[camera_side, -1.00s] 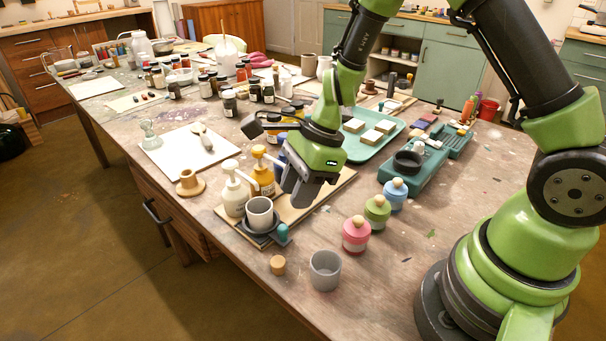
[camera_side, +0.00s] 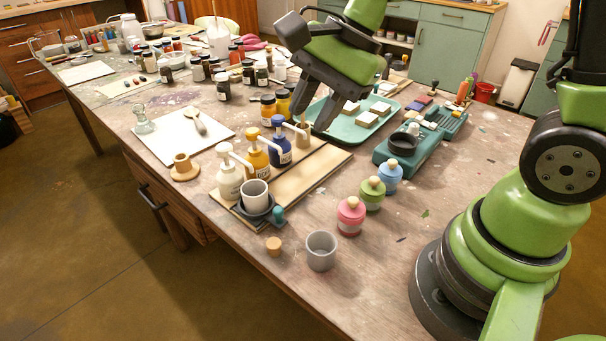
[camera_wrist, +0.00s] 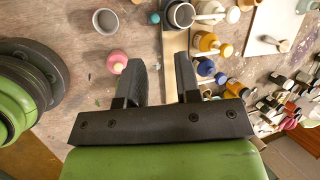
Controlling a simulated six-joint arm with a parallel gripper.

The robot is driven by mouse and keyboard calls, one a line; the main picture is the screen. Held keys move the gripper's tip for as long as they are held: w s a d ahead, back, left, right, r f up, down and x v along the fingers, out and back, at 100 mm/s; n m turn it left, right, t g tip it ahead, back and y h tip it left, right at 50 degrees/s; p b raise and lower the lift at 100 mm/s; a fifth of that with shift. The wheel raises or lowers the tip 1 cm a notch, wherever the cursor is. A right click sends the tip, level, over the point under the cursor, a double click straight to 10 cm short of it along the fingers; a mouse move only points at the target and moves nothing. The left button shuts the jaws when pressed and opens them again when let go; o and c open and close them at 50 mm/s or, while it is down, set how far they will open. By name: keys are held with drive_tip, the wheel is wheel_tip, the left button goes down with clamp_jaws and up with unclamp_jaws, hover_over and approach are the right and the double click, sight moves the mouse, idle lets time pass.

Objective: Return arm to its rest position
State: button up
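My gripper (camera_side: 312,120) is raised over the back of the wooden board, by the near left end of the teal tray. Its two black fingers point down. In the wrist view my gripper (camera_wrist: 158,62) has its fingers apart with nothing between them, only the table and board edge below. A white pump bottle (camera_side: 229,178), a yellow one (camera_side: 256,158) and a blue one (camera_side: 280,148) stand in a row on the board (camera_side: 310,176). A grey-white cup (camera_side: 255,193) sits in a dark holder at the board's near end.
The teal tray (camera_side: 348,133) holds pale blocks. Pink (camera_side: 350,217), green (camera_side: 372,194) and blue (camera_side: 390,176) lidded jars stand right of the board. A grey cup (camera_side: 321,251) stands near the front edge. Several dark jars stand further back. The table's front right is clear.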

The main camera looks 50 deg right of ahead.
drive_tip(key=s+d+r+n+t+h, duration=0.2)
drive_tip(key=s+r+n+t, duration=0.2)
drive_tip(key=s+r+n, duration=0.5)
drive_tip(key=s+n, duration=0.3)
drive_tip(key=shift+s+d, duration=0.15)
drive_tip(key=shift+s, duration=0.1)
